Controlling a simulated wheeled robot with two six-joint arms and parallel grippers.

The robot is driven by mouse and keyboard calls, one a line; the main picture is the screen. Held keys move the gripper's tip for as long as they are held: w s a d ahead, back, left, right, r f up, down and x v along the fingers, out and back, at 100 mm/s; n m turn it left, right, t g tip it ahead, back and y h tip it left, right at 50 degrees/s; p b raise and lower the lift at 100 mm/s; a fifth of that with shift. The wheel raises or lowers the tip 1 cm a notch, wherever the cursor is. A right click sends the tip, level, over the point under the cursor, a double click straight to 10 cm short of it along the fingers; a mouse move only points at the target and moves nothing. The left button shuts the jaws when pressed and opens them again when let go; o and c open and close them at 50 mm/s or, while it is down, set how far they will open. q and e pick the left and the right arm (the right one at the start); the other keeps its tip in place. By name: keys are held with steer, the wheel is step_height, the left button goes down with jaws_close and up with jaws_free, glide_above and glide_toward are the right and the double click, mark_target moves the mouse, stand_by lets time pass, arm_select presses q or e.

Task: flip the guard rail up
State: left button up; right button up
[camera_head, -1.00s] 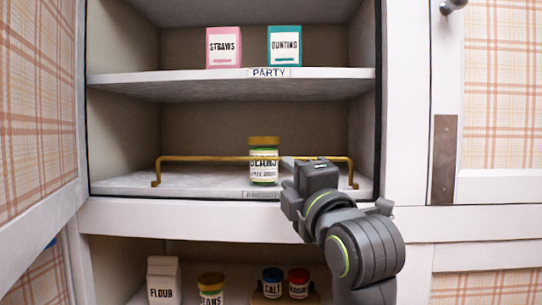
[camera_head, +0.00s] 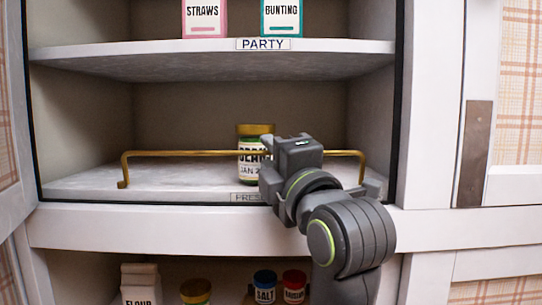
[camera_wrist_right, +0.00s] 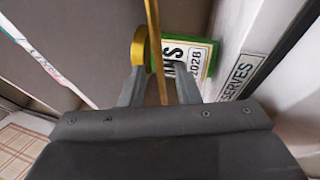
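The brass guard rail (camera_head: 190,153) runs across the front of the middle shelf, its bar above the shelf surface and its left end bent down to a foot. A jar (camera_head: 250,172) with a gold lid and a green-and-white label stands behind the bar. My left gripper is not in view.
The upper shelf, labelled PARTY (camera_head: 263,44), holds a pink straws box (camera_head: 205,15) and a teal bunting box (camera_head: 282,15). Below are a flour carton (camera_head: 140,285) and several jars. Cabinet walls bound the shelf at both sides. The shelf left of the jar is clear.

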steer(key=shift+w, duration=0.1)
jaws_close()
steer(key=shift+w+r+g+p, duration=0.15)
steer(key=shift+w+g+p, duration=0.05)
steer(key=shift+g+p, duration=0.35)
steer(key=shift+o, duration=0.2)
jaws_free()
steer(key=shift+w, duration=0.1)
